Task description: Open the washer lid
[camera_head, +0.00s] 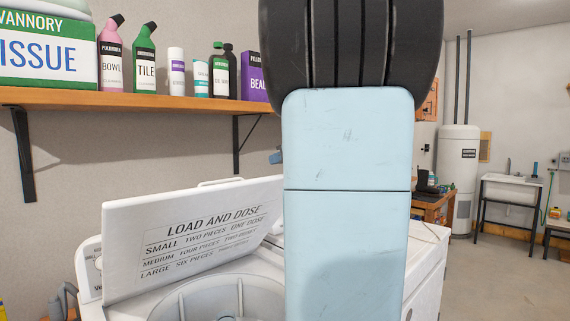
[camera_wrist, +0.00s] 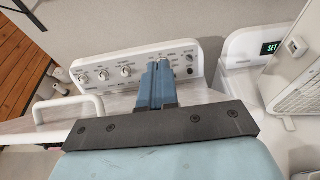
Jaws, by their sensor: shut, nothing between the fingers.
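A white handle (camera_head: 220,182) shows at the lid's top edge; a white bar handle also shows at left in the wrist view (camera_wrist: 67,107). My gripper (camera_wrist: 160,68) is shut and empty, its blue fingers in front of the knobbed control panel (camera_wrist: 125,72), right of the handle. Contact with the lid cannot be told.
A wooden shelf (camera_head: 130,101) with bottles and boxes is on the wall above the washer. A second white appliance (camera_wrist: 300,80) stands close on the right in the wrist view. Open floor (camera_head: 500,285) lies to the right, before a sink (camera_head: 510,190) and water heater (camera_head: 458,180).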

